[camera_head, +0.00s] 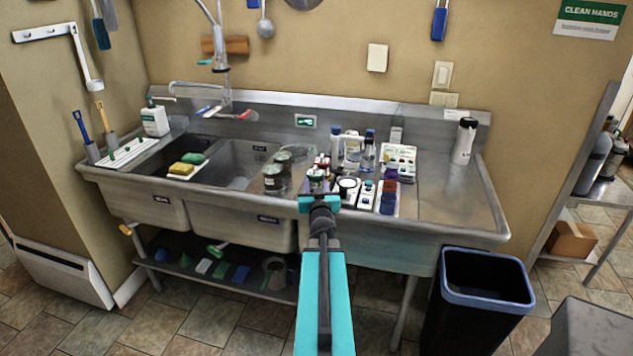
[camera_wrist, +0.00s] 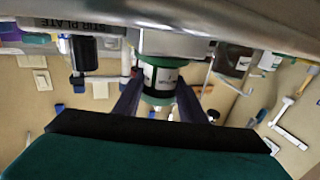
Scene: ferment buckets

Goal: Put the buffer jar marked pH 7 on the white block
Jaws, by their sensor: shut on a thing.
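My gripper (camera_wrist: 158,98) is shut on a small jar (camera_wrist: 160,78) with a green end and a black-and-white label. Its print is too blurred for me to read a pH number. In the head view the jar (camera_head: 316,177) shows just beyond my gripper (camera_head: 318,196), over the front part of the sink counter; I cannot tell whether it touches anything below. Small white pieces (camera_head: 347,188) stand just to its right, one with a dark round top. I cannot tell for sure which is the white block. A pale block-like shape (camera_wrist: 172,42) borders the jar in the wrist view.
Dark jars (camera_head: 274,178) stand close on the left, and bottles (camera_head: 369,150) behind. The right drainboard (camera_head: 455,200) has free room. A label reading "STIR PLATE" (camera_wrist: 98,28) shows in the wrist view.

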